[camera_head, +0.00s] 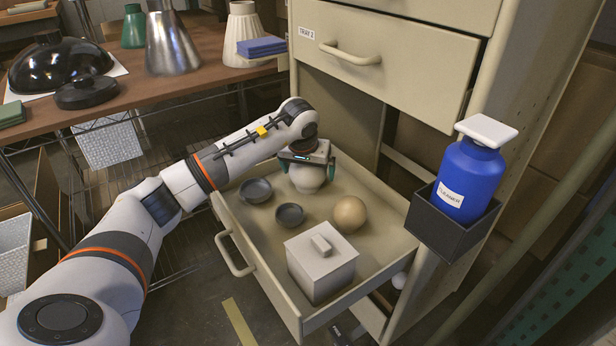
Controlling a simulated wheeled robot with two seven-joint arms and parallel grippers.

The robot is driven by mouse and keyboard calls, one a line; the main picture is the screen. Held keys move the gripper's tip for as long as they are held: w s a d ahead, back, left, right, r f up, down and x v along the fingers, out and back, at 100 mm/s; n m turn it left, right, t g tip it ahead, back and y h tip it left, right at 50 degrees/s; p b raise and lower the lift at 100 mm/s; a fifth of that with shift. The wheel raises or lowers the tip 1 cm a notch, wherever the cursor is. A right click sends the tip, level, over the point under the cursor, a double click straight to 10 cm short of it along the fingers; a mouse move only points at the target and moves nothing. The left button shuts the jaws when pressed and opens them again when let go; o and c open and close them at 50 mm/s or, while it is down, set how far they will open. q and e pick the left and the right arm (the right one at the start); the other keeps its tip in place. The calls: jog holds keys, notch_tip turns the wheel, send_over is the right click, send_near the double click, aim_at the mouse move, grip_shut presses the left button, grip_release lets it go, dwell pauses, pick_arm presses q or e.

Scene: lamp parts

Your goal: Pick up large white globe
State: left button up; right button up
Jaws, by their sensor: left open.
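The large white globe (307,180) sits in the open lower drawer (385,250), toward its back left. My left gripper (306,172) is above and around it, pointing down, with its fingers apart on either side of the globe. The gripper body hides the globe's top, and I cannot tell whether the fingers touch it. My right gripper does not show.
The drawer also holds two dark bowls (290,214), a tan ball (349,214) and a white lidded box (322,262). A closed drawer (390,62) is above. A blue bottle (468,178) stands in a side holder. A wooden table (200,75) with lamp shades is left.

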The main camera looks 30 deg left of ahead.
pick_arm(q)
jog(key=c, duration=0.9)
jog(key=shift+r, duration=0.1)
